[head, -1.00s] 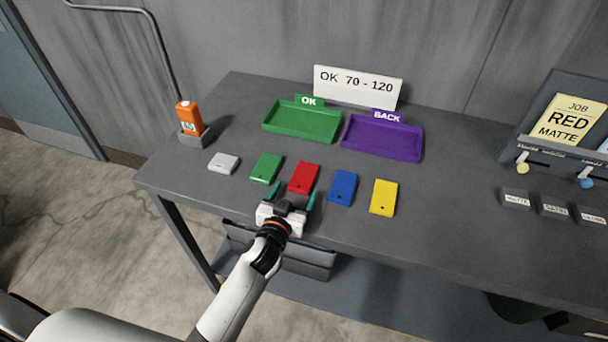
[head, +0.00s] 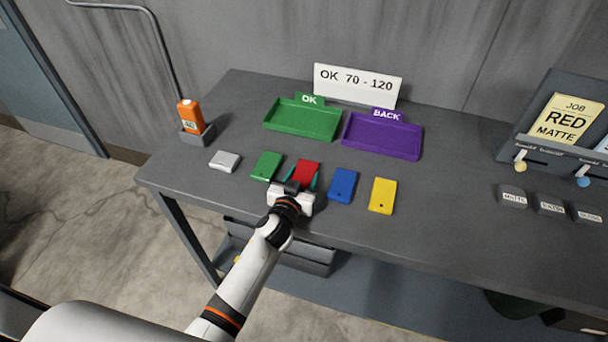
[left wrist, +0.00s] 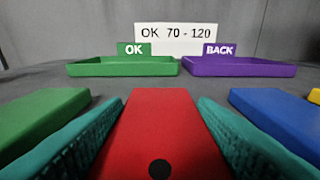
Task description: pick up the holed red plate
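The holed red plate (head: 306,171) lies on the table between the green plate and the blue plate. In the left wrist view the red plate (left wrist: 160,120) lies between my two teal fingers, with its dark hole near the bottom of the picture. My left gripper (head: 302,179) is open around the near part of the plate, one finger on each side. Narrow gaps seem to show beside the plate, and I cannot tell whether either finger touches it. The gripper body hides the plate's near end in the head view. My right gripper is not in view.
The green plate (head: 266,166) and blue plate (head: 343,186) lie close on either side. A yellow plate (head: 382,196) and a pale grey block (head: 224,161) lie farther out. The green OK tray (head: 303,134) and purple BACK tray (head: 382,154) stand behind, with an orange device (head: 190,116) at left.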

